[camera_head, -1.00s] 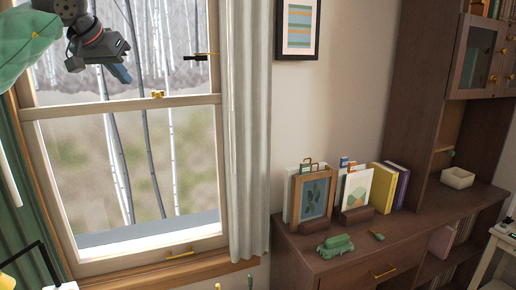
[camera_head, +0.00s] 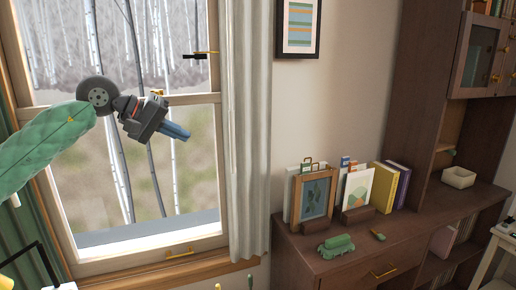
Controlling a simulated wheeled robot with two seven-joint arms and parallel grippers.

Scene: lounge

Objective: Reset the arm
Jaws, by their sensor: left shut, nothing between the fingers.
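My left gripper (camera_head: 175,131) is in front of the window (camera_head: 110,185) in the head view. Its blue fingers are together with nothing between them, pointing right and slightly down. My left arm comes in from the left edge under a green sleeve. The gripper is apart from the curtain and the desk. My right gripper is not in view.
A pale curtain (camera_head: 250,150) hangs right of the gripper. The space between gripper and desk is clear.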

